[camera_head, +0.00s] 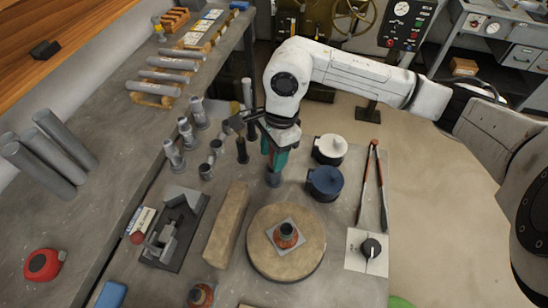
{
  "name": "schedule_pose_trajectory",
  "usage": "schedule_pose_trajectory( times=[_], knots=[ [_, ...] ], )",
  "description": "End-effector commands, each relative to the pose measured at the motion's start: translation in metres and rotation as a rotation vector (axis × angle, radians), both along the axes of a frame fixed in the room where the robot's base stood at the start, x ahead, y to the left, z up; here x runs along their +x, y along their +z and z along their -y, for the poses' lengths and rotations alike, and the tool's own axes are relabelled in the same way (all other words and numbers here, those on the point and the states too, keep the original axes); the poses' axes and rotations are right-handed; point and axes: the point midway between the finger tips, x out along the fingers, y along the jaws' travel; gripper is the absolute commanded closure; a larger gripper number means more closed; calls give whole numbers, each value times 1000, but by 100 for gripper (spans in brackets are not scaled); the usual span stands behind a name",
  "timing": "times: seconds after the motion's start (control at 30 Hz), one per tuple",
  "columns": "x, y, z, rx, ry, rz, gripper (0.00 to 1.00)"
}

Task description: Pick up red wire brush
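My gripper (262,128) is dark and hangs below the white arm over the middle of the workbench. A teal object (279,157) with a red strip beside it and a grey round base (273,179) stands directly under it. I cannot tell whether the fingers touch it or how far apart they are. I cannot clearly pick out a red wire brush. An orange-red, dark-topped round piece (286,235) sits on a square plate on the round wooden block. A similar orange-red piece (200,295) is at the bottom edge.
A blue-lidded can (324,184) and white-lidded can (329,149) stand right of the gripper, near red-handled long tools (374,180). Several metal fittings (187,133) stand to the left. A wooden beam (226,225), a vise (166,235) and a red tape measure (43,264) are nearer.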

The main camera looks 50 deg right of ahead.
Motion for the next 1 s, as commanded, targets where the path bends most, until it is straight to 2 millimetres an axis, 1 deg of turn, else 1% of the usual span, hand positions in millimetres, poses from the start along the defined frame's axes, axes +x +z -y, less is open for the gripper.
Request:
schedule_pose_trajectory(
  times=[0.03,0.4,0.47,0.8,0.87,1.0],
  knots=[
    [0,0,0,0,0,0,60],
    [0,0,0,0,0,0,95],
    [0,0,0,0,0,0,100],
    [0,3,0,-1,1,1,100],
    [1,8,1,-3,1,2,100],
    [1,30,1,-6,4,3,100]
  ],
)
